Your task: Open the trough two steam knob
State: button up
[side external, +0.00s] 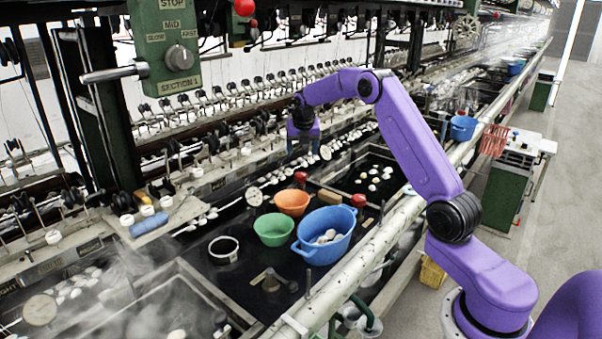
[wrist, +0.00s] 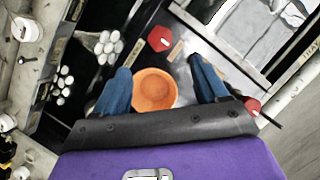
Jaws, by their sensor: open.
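Two red knobs show by the trough edges in the side external view: one (side external: 300,177) behind the orange bowl and one (side external: 358,200) by the blue basin. In the wrist view a red faceted knob (wrist: 160,38) lies ahead of my fingers with a small label plate beside it, and another red knob (wrist: 252,105) is partly hidden at the right. I cannot read which knob is trough two's steam knob. My gripper (side external: 303,133) hangs above the bench, pointing down, apart from the knobs. Its blue fingers (wrist: 158,68) are spread and empty, with the orange bowl visible between them.
The orange bowl (side external: 291,203), green bowl (side external: 273,230) and blue basin (side external: 325,226) of cocoons stand close together. A dark trough (side external: 358,172) with floating cocoons lies to the right. Reeling hardware (side external: 240,115) lines the back. Steam drifts at lower left.

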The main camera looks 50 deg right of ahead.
aim_at(301, 174)
jog(key=x, duration=1.2)
jog(key=shift+s, duration=0.1)
jog(key=c, duration=1.1)
